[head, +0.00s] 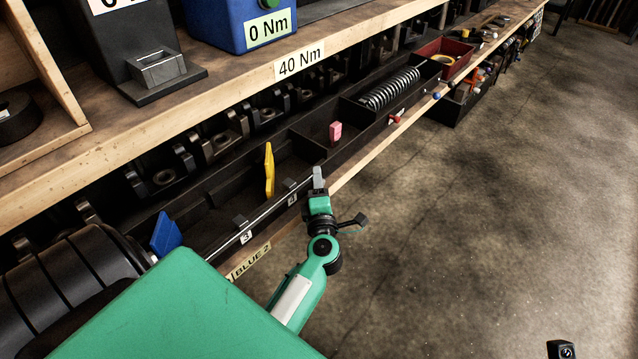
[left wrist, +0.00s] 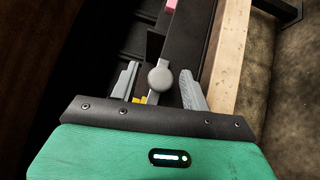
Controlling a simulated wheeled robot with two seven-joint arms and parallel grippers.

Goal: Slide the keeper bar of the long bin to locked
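The long black bin (head: 215,225) runs along the bench front with dividers between its compartments. The keeper bar (head: 265,213) is a thin metallic rod along its front edge, running toward my left gripper. My left gripper (head: 318,176) is at the bar's far end, over the bin's front rim. In the left wrist view, a round grey knob (left wrist: 160,78) appears between the two fingers of my left gripper (left wrist: 160,86), with gaps on both sides. The fingers are apart. Whether they touch the bar cannot be told. My right gripper is not clearly seen.
Blue (head: 165,235), yellow (head: 269,170) and pink (head: 335,132) pieces stand in the bin. A coil spring (head: 390,88) lies farther along, near a red-tipped handle (head: 395,118). A wooden shelf (head: 190,108) overhangs the bin. Open floor (head: 500,200) lies to the right.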

